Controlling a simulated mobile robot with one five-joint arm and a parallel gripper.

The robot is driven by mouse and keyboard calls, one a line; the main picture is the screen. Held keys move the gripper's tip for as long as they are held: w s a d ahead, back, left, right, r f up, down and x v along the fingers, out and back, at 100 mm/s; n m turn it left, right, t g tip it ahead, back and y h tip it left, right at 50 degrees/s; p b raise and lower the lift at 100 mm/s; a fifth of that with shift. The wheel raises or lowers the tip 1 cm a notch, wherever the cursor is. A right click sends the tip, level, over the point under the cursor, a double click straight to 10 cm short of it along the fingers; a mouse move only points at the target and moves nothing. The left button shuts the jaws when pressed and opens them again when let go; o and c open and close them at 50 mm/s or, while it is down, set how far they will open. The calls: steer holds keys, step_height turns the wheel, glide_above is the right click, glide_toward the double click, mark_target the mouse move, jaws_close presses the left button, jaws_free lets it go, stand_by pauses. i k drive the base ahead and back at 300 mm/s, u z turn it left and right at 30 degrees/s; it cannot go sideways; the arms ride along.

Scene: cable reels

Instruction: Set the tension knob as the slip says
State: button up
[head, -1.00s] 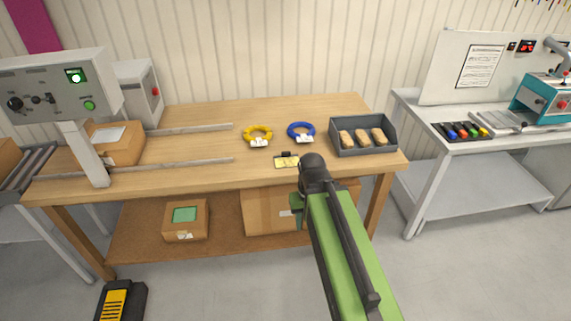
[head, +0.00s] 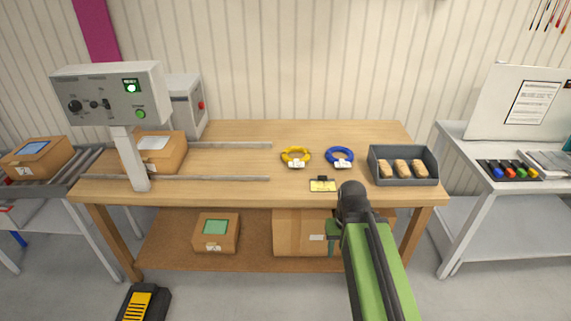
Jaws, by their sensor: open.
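A grey control box (head: 150,103) stands on a post at the table's left. A black round knob (head: 74,107) is on the left of its face, with small markings I cannot read. My green arm reaches up from the bottom right to a dark joint in front of the table edge, far right of the knob.
On the wooden table (head: 240,135) are a yellow cable ring (head: 295,152), a blue cable ring (head: 339,153), a grey tray (head: 430,178) of several tan items, and metal rails (head: 210,179). A carton (head: 172,156) sits behind the post. A black-and-yellow floor unit (head: 141,304) is below.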

mark_target(75, 106)
steer(key=u, duration=1.6)
steer(key=i, duration=1.75)
steer(key=u, duration=2.75)
steer(key=k, duration=0.65)
steer(key=u, duration=0.25)
